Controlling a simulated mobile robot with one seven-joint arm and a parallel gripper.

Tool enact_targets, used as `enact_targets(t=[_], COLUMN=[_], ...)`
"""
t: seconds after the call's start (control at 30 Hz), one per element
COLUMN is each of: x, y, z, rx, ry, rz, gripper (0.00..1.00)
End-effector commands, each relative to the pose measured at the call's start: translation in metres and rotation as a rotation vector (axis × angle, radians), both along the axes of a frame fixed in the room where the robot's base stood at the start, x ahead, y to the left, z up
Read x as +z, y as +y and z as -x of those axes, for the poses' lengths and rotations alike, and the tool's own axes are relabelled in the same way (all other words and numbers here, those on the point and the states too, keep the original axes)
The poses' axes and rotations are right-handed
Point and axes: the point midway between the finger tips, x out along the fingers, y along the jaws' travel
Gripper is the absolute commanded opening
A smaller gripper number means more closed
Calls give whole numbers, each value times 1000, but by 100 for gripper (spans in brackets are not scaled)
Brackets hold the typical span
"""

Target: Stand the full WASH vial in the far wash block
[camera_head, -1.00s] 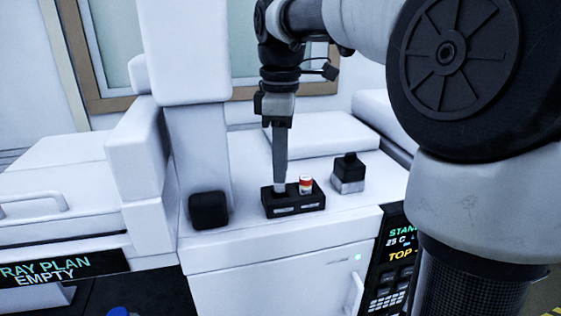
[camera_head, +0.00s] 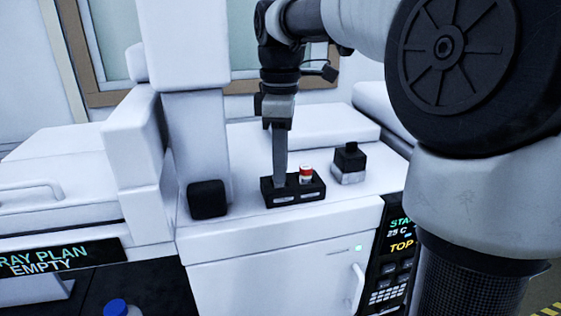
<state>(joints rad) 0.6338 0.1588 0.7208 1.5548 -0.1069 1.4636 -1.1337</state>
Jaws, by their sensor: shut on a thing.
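A small black block (camera_head: 313,195) with pale labels on its front stands on top of the white instrument. A vial with a red and white cap (camera_head: 305,174) stands upright in its right position. My gripper (camera_head: 280,181) points straight down at the block's left position. It is shut on a vial there, which the fingers and the block's rim hide almost fully, so its label and fill cannot be read. The fingertips are at or just inside the block's top. I cannot tell whether the vial rests on the bottom of its hole.
A dark cube (camera_head: 207,199) stands left of the block, and a black-topped grey piece (camera_head: 349,163) stands to its right. A white column (camera_head: 195,130) rises behind on the left. A blue-capped bottle (camera_head: 116,308) shows at the bottom edge. The instrument top in front of the block is clear.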

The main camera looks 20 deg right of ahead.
Motion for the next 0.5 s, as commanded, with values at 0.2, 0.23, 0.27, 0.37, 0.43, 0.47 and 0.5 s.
enact_targets(t=[0.2, 0.23, 0.27, 0.37, 0.43, 0.47, 0.5], x=[0, -1, -2, -5, -7, -8, -10], y=[0, 0, 0, 0, 0, 0, 0], z=[0, 0, 0, 0, 0, 0, 0], rx=[0, 0, 0, 0, 0, 0, 0], ry=[0, 0, 0, 0, 0, 0, 0], rz=[0, 0, 0, 0, 0, 0, 0], gripper=[0, 0, 0, 0, 0, 0, 0])
